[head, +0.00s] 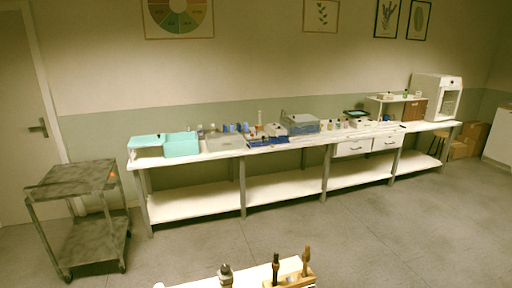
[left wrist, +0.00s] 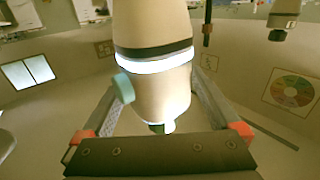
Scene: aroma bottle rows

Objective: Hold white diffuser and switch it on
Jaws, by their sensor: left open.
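I cannot pick out a white diffuser with certainty in either view. Several small bottles (head: 337,125) and other small items stand on the long white bench in the head view, too small to tell apart. Neither gripper shows in the head view.
The long white bench (head: 285,188) runs along the wall. Teal boxes (head: 181,145) stand at its left, a white cabinet (head: 436,97) at its right. A grey cart (head: 72,180) stands at left. A wooden holder (head: 290,281) shows at the bottom edge. The middle floor is clear.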

